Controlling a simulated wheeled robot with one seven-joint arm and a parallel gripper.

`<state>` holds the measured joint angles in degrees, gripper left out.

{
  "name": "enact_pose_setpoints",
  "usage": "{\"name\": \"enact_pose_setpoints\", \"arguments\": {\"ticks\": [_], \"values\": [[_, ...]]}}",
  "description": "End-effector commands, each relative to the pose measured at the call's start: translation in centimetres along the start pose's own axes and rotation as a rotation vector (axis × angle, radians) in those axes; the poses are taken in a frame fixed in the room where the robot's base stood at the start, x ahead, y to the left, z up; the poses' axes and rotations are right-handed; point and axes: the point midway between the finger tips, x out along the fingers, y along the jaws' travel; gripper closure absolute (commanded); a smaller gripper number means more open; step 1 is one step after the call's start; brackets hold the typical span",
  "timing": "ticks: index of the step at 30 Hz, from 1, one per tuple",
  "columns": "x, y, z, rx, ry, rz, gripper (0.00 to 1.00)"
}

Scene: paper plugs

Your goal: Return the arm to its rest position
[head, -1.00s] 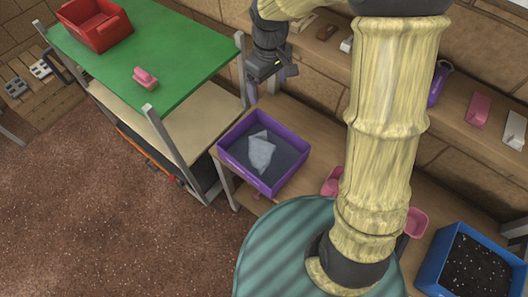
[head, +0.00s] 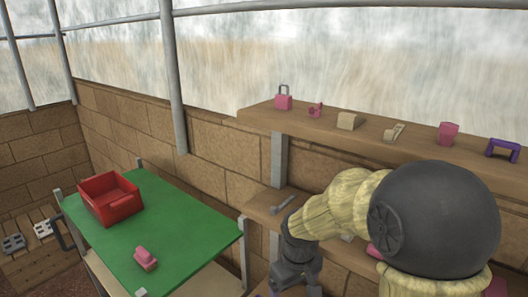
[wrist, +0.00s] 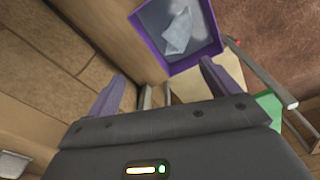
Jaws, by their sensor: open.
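My gripper (head: 294,278) hangs at the lower middle of the head view, beside the wooden shelving, with its tips cut off or hidden there. In the wrist view my gripper (wrist: 163,70) has its two purple fingers spread wide, with nothing between them. Past the fingertips is a purple tray (wrist: 185,67) with a crumpled pale paper piece (wrist: 178,32) lying on its dark floor. The tray is apart from the fingers. My arm is bent, with its elbow at the right of the head view.
A green-topped table (head: 185,225) holds a red bin (head: 110,198) and a small pink object (head: 146,259). An upper wooden shelf (head: 370,135) carries several small items, including a pink padlock-like object (head: 283,100) and a pink cup (head: 448,133). A brick wall stands behind.

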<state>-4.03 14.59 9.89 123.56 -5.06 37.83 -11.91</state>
Motion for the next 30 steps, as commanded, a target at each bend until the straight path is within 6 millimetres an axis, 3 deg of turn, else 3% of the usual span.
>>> {"name": "enact_pose_setpoints", "arguments": {"ticks": [1, 6, 10, 14, 30], "values": [[-0.2, 0.7, 2.1, 0.078, 0.019, 0.011, 0.13], [-0.2, 2.3, 8.2, 0.343, 0.098, 0.037, 0.13], [-0.1, 2.7, 11.1, 0.475, 0.139, 0.045, 0.13], [0.0, 2.8, 11.9, 0.515, 0.152, 0.047, 0.13], [0.0, 2.7, 11.8, 0.510, 0.150, 0.047, 0.13]]}}
